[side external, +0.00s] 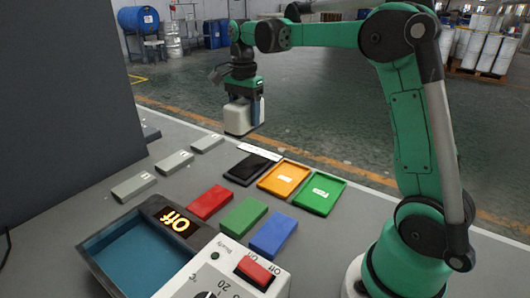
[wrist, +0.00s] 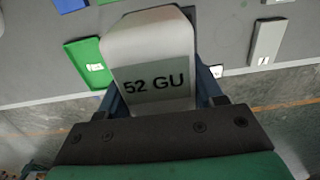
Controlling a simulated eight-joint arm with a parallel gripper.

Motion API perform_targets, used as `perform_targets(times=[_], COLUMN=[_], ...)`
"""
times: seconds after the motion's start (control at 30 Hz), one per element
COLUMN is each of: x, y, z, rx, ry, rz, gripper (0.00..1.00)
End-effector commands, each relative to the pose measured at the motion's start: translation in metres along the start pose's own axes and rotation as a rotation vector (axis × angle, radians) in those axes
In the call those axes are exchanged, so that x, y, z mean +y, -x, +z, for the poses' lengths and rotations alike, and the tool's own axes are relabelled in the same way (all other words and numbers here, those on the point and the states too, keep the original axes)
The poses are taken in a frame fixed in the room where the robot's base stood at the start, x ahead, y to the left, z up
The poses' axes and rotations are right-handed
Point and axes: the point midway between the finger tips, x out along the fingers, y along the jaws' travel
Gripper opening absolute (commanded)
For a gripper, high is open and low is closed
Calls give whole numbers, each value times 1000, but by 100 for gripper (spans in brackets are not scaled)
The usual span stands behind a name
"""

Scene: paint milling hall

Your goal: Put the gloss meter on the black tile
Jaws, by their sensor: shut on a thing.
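The gloss meter (side external: 238,117) is a white, rounded block. Its grey display reads "52 GU" in the wrist view (wrist: 153,85). My gripper (side external: 246,103) is shut on the meter and holds it in the air, above and behind the row of tiles in the side view. The black tile (side external: 247,170) lies flat on the grey bench, left of an orange tile (side external: 283,178) and a green tile (side external: 320,194). The meter is clear of the black tile. In the wrist view I cannot make out the black tile; the meter covers much of the middle.
Red (side external: 210,202), green (side external: 243,215) and blue (side external: 273,234) blocks lie in front of the tiles. Several grey bars (side external: 134,186) lie to the left. A blue-lined basin (side external: 140,255) and a control box with a red switch (side external: 255,270) stand at the front. A white strip (side external: 259,151) lies behind the black tile.

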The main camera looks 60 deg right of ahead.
Motion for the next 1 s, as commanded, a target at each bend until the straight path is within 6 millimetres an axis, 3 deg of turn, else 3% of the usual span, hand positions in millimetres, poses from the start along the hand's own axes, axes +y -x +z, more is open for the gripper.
perform_targets(times=[0.1,0.3,0.9,1.0], x=[-15,-27,-29,-28], y=[-22,-46,-126,-132], z=[-22,-41,-46,-45], rx=[0,0,0,0], ry=[-3,0,0,0], rz=[0,0,0,0], gripper=[0,0,0,0])
